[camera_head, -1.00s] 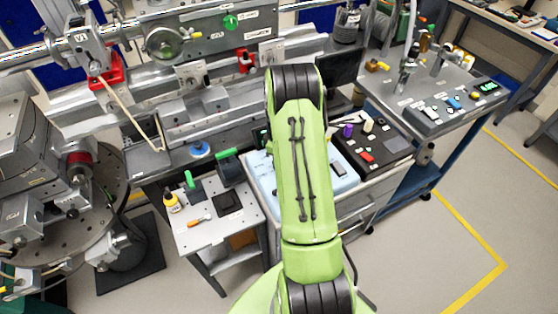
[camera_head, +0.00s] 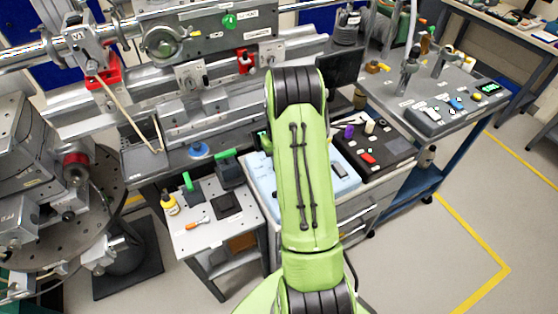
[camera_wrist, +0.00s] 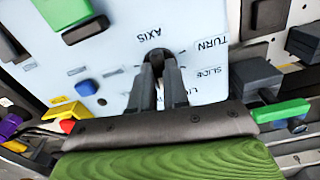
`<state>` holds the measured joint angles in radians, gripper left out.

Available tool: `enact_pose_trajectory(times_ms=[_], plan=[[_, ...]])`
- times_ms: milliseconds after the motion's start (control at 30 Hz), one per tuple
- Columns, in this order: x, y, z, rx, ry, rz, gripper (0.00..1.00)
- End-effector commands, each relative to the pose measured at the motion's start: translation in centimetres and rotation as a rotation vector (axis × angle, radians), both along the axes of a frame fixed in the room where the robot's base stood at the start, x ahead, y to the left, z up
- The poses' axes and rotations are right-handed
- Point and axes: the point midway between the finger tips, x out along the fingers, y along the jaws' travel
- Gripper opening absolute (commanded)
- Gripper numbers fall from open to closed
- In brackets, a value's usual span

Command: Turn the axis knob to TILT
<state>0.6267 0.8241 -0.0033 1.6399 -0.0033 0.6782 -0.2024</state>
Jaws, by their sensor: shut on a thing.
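The axis knob (camera_wrist: 156,57) is a small dark knob on a light blue panel (camera_wrist: 210,52), below the upside-down word AXIS in the wrist view. My gripper (camera_wrist: 159,72) is shut on the knob, with one finger on each side. Another label is partly hidden by the right finger, and I cannot read TILT anywhere. The fingers hide most of the knob, so its pointing direction is unclear. In the head view, part of the panel (camera_head: 263,178) shows beside my arm, which hides the knob and gripper.
A green block (camera_wrist: 63,12), a blue button (camera_wrist: 86,88) and a yellow part (camera_wrist: 69,112) are near the panel's left side in the wrist view. A dark box (camera_wrist: 256,78) is close on the right. The floor (camera_head: 400,260) at the right is clear.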

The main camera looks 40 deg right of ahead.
Motion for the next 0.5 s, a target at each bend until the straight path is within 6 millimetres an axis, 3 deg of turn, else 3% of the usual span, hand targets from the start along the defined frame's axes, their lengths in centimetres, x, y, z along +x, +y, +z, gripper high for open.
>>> enact_pose_trajectory(times_ms=[500], plan=[[0.1,-0.11,0.13,-0.003,-0.005,-0.202,0.0]])
